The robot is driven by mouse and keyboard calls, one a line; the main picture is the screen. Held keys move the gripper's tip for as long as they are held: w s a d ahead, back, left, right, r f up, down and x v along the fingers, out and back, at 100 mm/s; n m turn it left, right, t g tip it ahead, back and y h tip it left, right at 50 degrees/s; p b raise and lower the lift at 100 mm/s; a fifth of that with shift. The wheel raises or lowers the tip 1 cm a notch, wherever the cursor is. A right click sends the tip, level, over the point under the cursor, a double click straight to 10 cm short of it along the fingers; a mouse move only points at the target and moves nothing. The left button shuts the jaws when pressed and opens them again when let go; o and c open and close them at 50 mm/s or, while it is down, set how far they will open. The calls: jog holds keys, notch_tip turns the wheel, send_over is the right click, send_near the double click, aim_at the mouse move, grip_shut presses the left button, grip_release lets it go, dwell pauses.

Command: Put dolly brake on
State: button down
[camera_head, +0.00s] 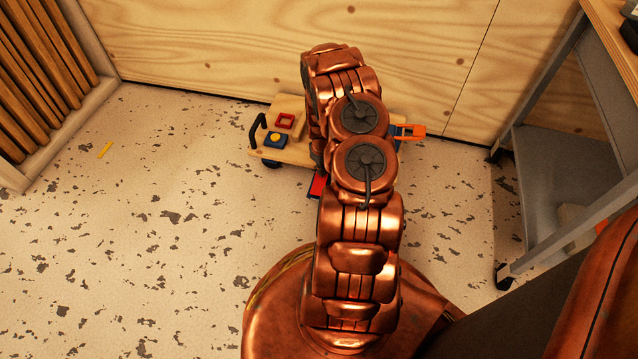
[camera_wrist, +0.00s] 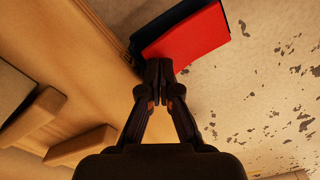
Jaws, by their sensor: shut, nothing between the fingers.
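The dolly (camera_head: 290,151) is a low wooden platform on the floor by the plywood wall, partly hidden behind my arm. A red plate (camera_head: 317,185), which looks like the brake pedal, sticks out at its near edge. In the wrist view the red plate (camera_wrist: 188,38) is large, with a dark part along its back. My gripper (camera_wrist: 158,68) is shut and empty, its tips at the lower edge of the red plate. I cannot tell whether they touch it. My arm hides the gripper in the head view.
On the dolly sit a red square frame (camera_head: 285,121) and a blue block with a yellow top (camera_head: 275,139). A black handle (camera_head: 256,130) is at its left end, an orange part (camera_head: 410,131) at its right. A grey metal bench (camera_head: 560,170) stands right. The left floor is mostly clear.

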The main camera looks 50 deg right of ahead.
jog(key=shift+f, duration=0.45)
jog(key=shift+r, duration=0.1)
jog(key=shift+r+p, duration=2.2)
jog(key=shift+r, duration=1.25)
jog(key=a+r+p, duration=0.6)
jog(key=r, duration=1)
jog(key=s+a+r+g+p, duration=0.1)
jog(key=a+r+p, duration=0.55)
jog(key=r, duration=0.95)
jog(key=a+r+p, duration=0.6)
jog(key=a+r, duration=0.1)
jog(key=r, duration=0.9)
jog(key=s+a+r+p, duration=0.6)
jog(key=s+r, duration=0.2)
jog(key=r, duration=0.3)
jog(key=s+a+r+p, duration=0.6)
jog(key=s+r, duration=0.2)
jog(key=r, duration=0.2)
jog(key=s+a+r+p, duration=0.6)
jog(key=s+r, duration=0.2)
jog(key=r, duration=0.3)
jog(key=shift+s+r+n+g+p, duration=0.2)
jog(key=shift+r+n+g+p, duration=0.1)
jog(key=shift+g, duration=0.1)
